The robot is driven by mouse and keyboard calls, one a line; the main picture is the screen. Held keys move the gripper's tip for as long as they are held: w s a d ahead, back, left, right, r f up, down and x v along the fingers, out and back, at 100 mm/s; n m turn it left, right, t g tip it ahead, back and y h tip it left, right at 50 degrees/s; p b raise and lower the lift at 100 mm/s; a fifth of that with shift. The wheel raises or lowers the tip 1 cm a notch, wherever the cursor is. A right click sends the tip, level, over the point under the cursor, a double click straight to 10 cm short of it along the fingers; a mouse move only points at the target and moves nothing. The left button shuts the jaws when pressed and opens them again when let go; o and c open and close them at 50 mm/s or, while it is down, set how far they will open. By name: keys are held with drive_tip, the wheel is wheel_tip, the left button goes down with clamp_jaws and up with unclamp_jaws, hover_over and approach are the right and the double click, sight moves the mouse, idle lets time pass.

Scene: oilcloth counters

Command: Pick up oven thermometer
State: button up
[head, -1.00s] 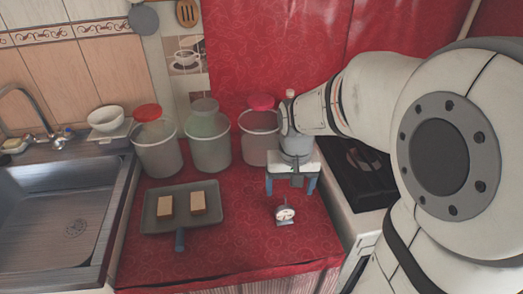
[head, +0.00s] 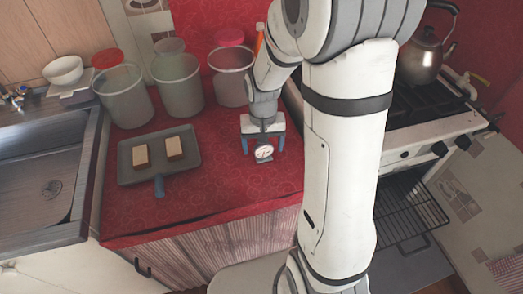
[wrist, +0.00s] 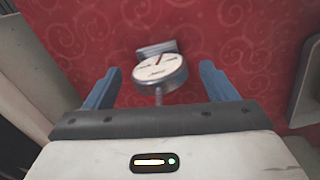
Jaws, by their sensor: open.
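The oven thermometer (head: 264,153) is a small round white dial with a metal stand, on the red oilcloth counter. In the wrist view the thermometer (wrist: 159,70) shows between the two blue fingers, with clear gaps on both sides. My gripper (head: 263,145) is open, with its fingers pointing down around or just behind the dial. It also shows in the wrist view (wrist: 159,80). I cannot tell how high the fingertips are above the cloth.
A grey tray (head: 133,176) with two tan blocks lies left of my gripper. Several lidded canisters (head: 178,85) stand behind. The sink (head: 40,185) is at far left. A stove (head: 440,110) with a kettle (head: 422,55) is at right.

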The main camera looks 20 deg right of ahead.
drive_tip(key=shift+c, duration=0.6)
drive_tip(key=c, duration=0.9)
drive_tip(key=shift+r, duration=0.1)
drive_tip(key=shift+c, duration=0.2)
